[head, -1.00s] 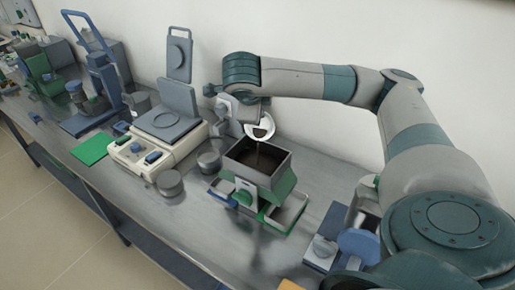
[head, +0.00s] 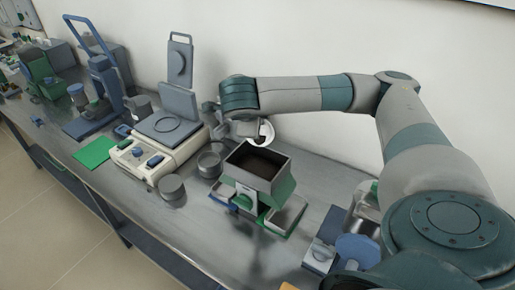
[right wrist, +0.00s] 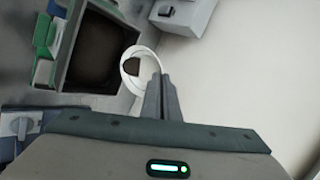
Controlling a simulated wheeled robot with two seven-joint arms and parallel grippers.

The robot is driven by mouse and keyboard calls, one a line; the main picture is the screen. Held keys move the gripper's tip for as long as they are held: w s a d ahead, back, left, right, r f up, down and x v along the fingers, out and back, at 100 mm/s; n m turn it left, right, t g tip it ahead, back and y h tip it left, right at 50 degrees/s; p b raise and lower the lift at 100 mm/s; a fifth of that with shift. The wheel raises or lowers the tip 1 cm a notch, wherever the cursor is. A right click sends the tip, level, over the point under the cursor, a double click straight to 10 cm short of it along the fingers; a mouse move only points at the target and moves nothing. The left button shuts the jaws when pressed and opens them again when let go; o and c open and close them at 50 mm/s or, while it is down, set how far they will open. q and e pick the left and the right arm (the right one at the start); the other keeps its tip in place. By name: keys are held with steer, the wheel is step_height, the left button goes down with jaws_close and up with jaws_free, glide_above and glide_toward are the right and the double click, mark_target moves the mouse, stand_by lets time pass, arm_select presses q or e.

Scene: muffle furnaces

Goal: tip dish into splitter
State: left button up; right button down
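The dish (head: 266,133) is small, white and round. My right gripper (right wrist: 160,92) is shut on its rim and holds it tilted above the back edge of the splitter. In the right wrist view the dish (right wrist: 130,82) shows its white rim and a dark patch inside, perhaps some material. The splitter (head: 271,185) is a square grey-topped hopper on a green body, with dark material (head: 258,163) inside; it also shows in the right wrist view (right wrist: 66,50). Trays sit at the splitter's sides. My left gripper is not in view.
A cream balance (head: 157,152) with a grey plate stands left of the splitter, with round grey tins (head: 171,186) between them. A green mat (head: 95,150) and a blue-framed device (head: 103,75) are further left. A blue-and-grey item (head: 322,252) sits near front right.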

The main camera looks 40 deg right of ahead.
steer(key=shift+s+a+p, duration=0.15)
steer(key=shift+a+p, duration=0.05)
steer(key=shift+p, duration=0.55)
steer(key=shift+s+d+f+b, duration=0.1)
steer(key=shift+s+d+b, duration=0.2)
steer(key=shift+s+d, duration=0.1)
steer(key=shift+s, duration=0.1)
steer(key=shift+w+a+r+p, duration=0.2)
steer(key=shift+w+a+p, duration=0.35)
steer(key=shift+w, duration=0.25)
steer(key=shift+w+a+f, duration=0.1)
steer(key=shift+w+a, duration=0.15)
steer(key=shift+s+d, duration=0.1)
